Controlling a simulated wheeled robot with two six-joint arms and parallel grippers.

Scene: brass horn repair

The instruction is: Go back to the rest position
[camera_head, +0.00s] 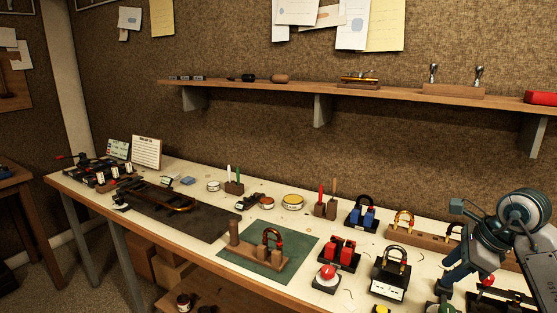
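My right gripper (458,277) is at the lower right, at the end of my grey-blue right arm, over the right end of the bench. It points down and left, and its fingertips are too small and partly covered to show whether they are apart. I see nothing clearly held in it. My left gripper is not in view. The workbench (215,250) runs from the left to the lower right.
Near my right arm stand a black block with a brass loop (390,275), a red button (327,273), red blocks (341,252) and a wooden rack with brass bows (404,222). A wall shelf (300,86) runs above the bench. A dark mat (180,222) lies at left.

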